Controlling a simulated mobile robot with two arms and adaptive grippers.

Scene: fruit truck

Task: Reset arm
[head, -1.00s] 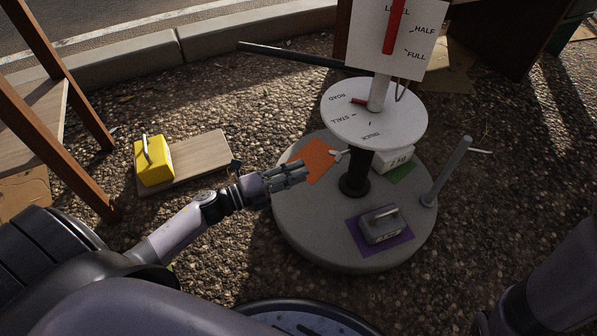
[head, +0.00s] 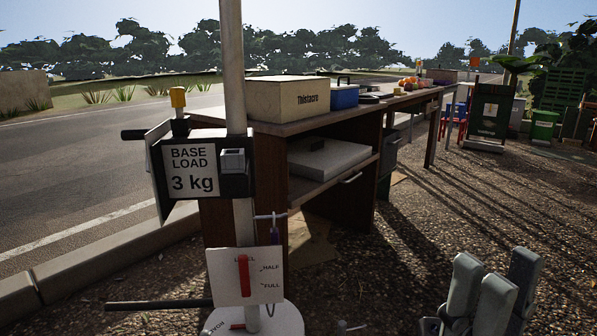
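My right gripper (head: 493,275) is at the bottom right of the head view, with its grey fingers pointing up and spaced apart. I see nothing between them. It is in front of the gravel, clear of the stand and the counter. My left gripper is out of view.
A pole stand rises at left with a "BASE LOAD 3 kg" sign (head: 191,171), a level gauge (head: 245,276) and a white disc (head: 285,322). A dark bar (head: 158,305) sticks out left. Behind is a wooden counter (head: 330,121) with a "Thistacro" box (head: 287,99).

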